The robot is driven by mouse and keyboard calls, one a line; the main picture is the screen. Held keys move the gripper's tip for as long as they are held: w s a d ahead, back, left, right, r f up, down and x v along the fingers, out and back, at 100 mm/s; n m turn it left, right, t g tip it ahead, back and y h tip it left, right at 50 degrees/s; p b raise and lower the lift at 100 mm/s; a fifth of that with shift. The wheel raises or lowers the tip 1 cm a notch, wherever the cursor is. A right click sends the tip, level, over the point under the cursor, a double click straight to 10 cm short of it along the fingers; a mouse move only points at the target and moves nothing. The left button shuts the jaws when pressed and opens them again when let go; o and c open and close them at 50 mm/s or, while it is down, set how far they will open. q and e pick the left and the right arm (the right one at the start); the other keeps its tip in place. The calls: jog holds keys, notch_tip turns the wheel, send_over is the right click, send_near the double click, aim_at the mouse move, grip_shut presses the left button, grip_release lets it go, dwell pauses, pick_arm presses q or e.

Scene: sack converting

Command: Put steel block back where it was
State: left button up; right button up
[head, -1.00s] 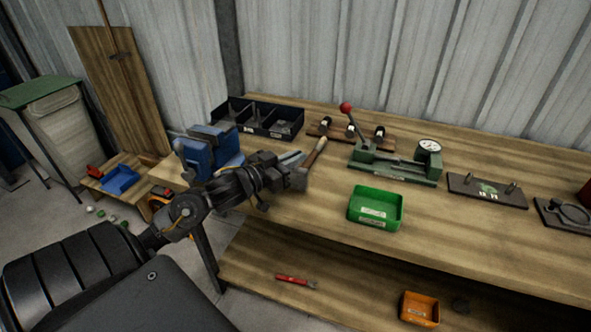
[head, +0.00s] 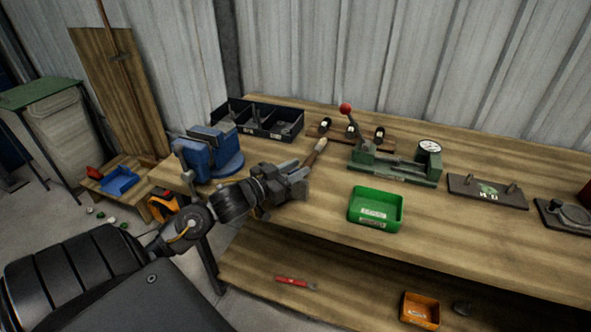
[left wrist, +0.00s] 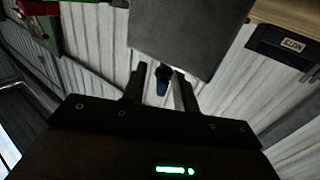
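The steel block (head: 299,187) is a plain grey piece at the end of my left gripper (head: 287,177), in front of the workbench's vice. The block seems to be held above the bench top. My right gripper is in neither view.
A blue vice (head: 210,155) stands left of the gripper. A hammer (head: 317,152) lies just behind it. A dark divided bin (head: 257,122), a green press (head: 395,168) and a green tray (head: 375,208) are on the bench (head: 440,225). Bare wood lies around the tray.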

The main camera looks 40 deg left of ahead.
pick_arm(q)
jog(key=shift+r, duration=0.1)
jog(key=s+a, duration=0.2)
jog(key=s, duration=0.9)
jog(key=shift+s+a+b, duration=0.15)
jog(key=shift+s+b, duration=0.25)
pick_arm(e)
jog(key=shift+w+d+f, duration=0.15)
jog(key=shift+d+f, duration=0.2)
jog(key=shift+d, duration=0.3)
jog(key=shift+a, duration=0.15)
